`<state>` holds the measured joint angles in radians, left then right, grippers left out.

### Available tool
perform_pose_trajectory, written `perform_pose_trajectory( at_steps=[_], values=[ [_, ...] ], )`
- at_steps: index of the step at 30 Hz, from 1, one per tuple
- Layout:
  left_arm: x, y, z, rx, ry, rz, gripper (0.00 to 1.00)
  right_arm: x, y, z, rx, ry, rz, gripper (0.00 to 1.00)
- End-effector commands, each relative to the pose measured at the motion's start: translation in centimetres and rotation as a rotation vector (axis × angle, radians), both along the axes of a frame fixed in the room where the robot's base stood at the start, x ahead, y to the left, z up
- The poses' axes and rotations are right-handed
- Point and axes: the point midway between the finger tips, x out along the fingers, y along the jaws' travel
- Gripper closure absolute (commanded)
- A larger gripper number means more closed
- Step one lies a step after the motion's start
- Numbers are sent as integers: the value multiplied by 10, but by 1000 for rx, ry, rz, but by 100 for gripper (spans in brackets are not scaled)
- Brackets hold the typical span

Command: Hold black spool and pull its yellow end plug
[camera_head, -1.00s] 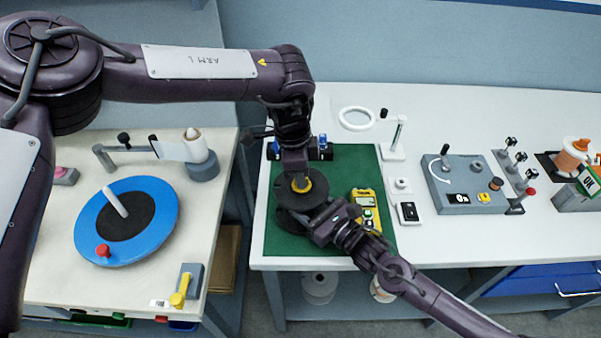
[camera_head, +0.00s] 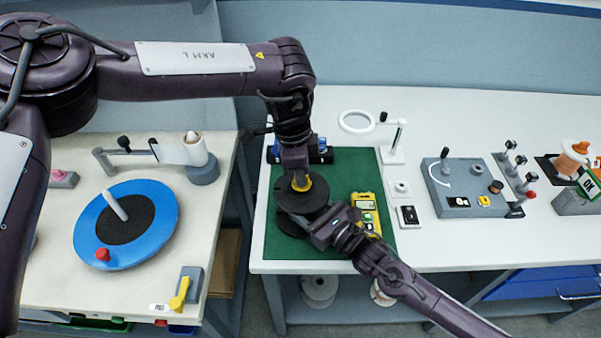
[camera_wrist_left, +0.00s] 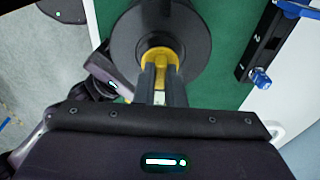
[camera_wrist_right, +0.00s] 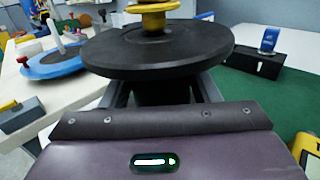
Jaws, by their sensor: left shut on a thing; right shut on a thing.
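The black spool (camera_head: 287,198) is upright above the green mat, with a wide upper flange. It also shows in the left wrist view (camera_wrist_left: 130,40) and the right wrist view (camera_wrist_right: 155,50). My right gripper (camera_wrist_right: 160,90) is shut on the spool's core below the upper flange. The yellow end plug (camera_wrist_left: 160,55) is at the centre of the spool's top. My left gripper (camera_wrist_left: 163,80) points down from above and is shut on the plug. In the right wrist view the plug (camera_wrist_right: 152,20) stands above the flange; its lower end cannot be made out.
The green mat (camera_head: 345,165) lies on the white bench. A yellow handheld device (camera_head: 368,212) is right of the spool, close to my right arm. A black block with blue parts (camera_head: 318,150) stands behind. A grey control box (camera_head: 465,185) is farther right.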

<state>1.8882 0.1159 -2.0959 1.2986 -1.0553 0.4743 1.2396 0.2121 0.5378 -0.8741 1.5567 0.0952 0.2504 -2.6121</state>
Motion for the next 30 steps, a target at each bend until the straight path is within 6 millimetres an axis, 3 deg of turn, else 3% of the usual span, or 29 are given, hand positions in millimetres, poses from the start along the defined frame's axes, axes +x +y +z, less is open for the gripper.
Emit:
perform_pose_trajectory(
  at_steps=[30],
  values=[
    [0, 0, 14, 0, 0, 0, 100, -1, 1, -1, 0, 3, 2, 72]
  ],
)
